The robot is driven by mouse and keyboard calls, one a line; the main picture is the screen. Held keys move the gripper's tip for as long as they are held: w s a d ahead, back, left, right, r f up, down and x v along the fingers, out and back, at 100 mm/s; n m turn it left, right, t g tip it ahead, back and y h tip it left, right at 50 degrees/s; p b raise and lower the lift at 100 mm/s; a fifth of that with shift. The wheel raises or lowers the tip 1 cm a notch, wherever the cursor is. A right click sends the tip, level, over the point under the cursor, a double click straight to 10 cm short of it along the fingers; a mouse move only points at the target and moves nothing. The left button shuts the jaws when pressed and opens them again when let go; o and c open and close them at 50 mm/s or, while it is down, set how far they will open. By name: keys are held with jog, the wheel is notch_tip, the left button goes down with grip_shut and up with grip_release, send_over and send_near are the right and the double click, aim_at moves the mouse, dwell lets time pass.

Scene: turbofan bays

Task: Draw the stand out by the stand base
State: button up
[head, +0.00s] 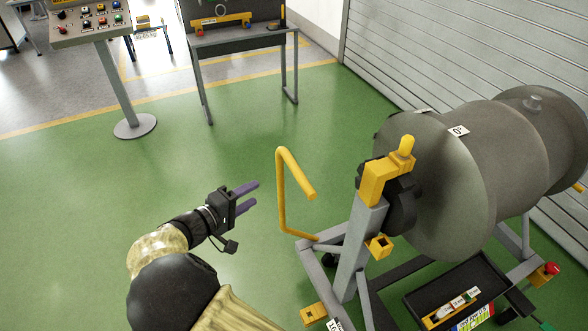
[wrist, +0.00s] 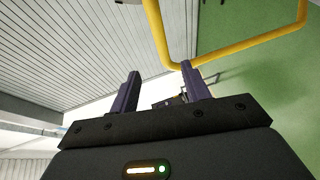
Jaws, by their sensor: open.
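The stand (head: 352,250) is a grey frame with yellow fittings at the lower right of the head view. It carries a large dark grey engine drum (head: 440,180). The stand base (head: 318,262) is its low grey frame on the floor. In the wrist view, the bend of the yellow bar (wrist: 160,35) shows beyond my open fingertips (wrist: 160,76).
A black tray (head: 420,300) with labelled items lies at the stand's foot. A grey workbench (head: 235,38) and a control panel on a post (head: 118,75) stand at the back. A ribbed shutter wall (head: 430,50) is behind the engine. Green floor (head: 90,200) is clear at left.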

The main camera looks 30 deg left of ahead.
aim_at(292, 171)
jog(key=p+x, duration=0.4)
jog(key=x, duration=1.4)
